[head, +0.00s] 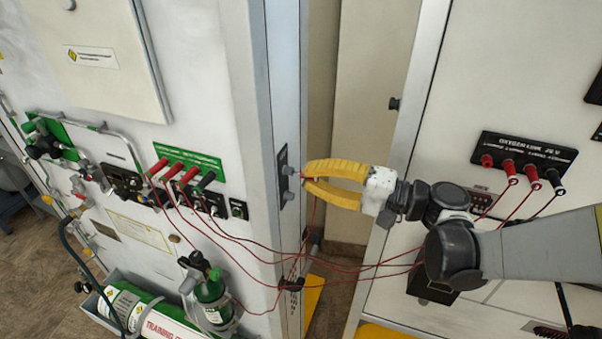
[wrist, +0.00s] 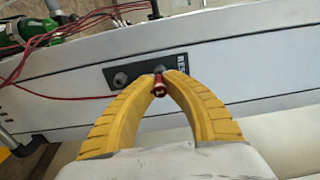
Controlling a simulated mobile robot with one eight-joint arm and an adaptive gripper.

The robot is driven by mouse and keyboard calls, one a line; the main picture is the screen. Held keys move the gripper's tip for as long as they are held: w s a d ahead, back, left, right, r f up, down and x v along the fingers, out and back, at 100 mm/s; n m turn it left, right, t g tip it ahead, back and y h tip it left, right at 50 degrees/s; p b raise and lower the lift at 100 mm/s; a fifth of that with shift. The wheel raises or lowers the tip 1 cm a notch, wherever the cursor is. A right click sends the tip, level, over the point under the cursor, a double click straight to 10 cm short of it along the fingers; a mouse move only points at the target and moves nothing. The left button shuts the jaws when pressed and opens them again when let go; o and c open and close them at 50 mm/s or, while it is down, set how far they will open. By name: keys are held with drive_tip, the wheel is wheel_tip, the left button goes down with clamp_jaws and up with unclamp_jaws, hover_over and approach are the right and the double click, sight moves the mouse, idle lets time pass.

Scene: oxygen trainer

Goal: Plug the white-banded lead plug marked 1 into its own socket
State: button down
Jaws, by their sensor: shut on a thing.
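My gripper (head: 304,175) has its yellow fingers closed at the side of the left cabinet. In the wrist view its fingertips are shut on a small red plug (wrist: 159,87). A white band or number on it cannot be made out. A dark socket plate (head: 283,180) is fixed to the narrow side of the cabinet. In the wrist view this plate (wrist: 140,72) shows one bare round socket (wrist: 120,78) at left. The plug overlaps the plate's right end, in line with a second socket; I cannot tell whether it is seated. The fingers hide part of the plate.
A panel of red and black plugs (head: 520,168) is on the right cabinet. More plugs sit below a green label (head: 189,160) on the left cabinet. Thin red leads (head: 340,268) hang across the gap below my gripper. A green bottle (head: 212,298) stands lower left.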

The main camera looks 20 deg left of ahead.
sight(319, 178)
drive_tip(key=shift+s+d, duration=0.15)
drive_tip(key=shift+d, duration=1.55)
